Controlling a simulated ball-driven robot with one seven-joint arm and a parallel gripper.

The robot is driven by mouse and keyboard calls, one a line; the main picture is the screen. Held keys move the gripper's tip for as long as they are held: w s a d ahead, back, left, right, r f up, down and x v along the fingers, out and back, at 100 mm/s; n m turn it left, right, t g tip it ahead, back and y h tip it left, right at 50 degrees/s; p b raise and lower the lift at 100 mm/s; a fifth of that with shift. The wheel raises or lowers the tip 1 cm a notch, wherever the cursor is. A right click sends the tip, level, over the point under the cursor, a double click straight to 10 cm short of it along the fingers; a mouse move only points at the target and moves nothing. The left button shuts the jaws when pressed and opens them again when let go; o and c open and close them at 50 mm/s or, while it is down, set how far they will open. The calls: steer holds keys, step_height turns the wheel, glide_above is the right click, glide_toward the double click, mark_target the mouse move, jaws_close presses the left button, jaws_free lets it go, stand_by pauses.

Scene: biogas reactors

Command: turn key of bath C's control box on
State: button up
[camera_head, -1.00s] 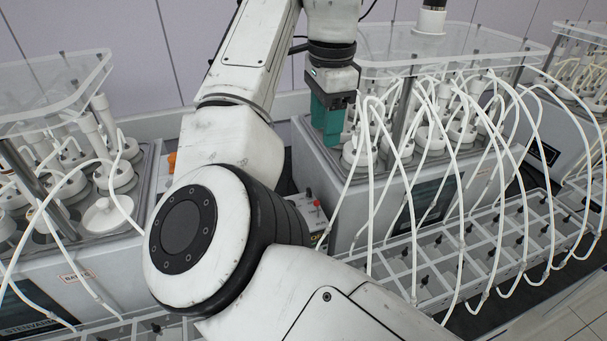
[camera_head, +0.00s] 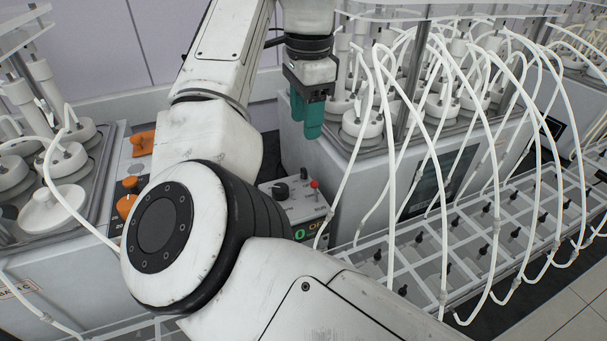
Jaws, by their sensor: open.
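A small grey control box (camera_head: 302,207) stands between the two baths, partly hidden behind my arm. It has a black knob (camera_head: 281,191), a red-tipped switch (camera_head: 314,185) and green markings on its front. A small dark upright part (camera_head: 304,173) stands at its back; I cannot tell whether this is the key. The left bath (camera_head: 88,228) carries a partly cut-off label (camera_head: 18,287) that seems to read bath C. My gripper (camera_head: 307,125), with teal fingers pointing down, is open and empty, above and behind the box, beside the right bath.
The right bath (camera_head: 345,185) has bottles with many white looping tubes close to my gripper. A rack of open compartments (camera_head: 450,235) runs along its front. Bare floor (camera_head: 545,265) shows at lower right.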

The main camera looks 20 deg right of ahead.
mark_target(304, 169)
steer(key=f, duration=1.1)
steer(key=shift+w+f+p, duration=0.15)
steer(key=shift+w+p, duration=0.15)
steer(key=shift+p, duration=0.1)
steer(key=shift+c, duration=0.3)
jaws_close()
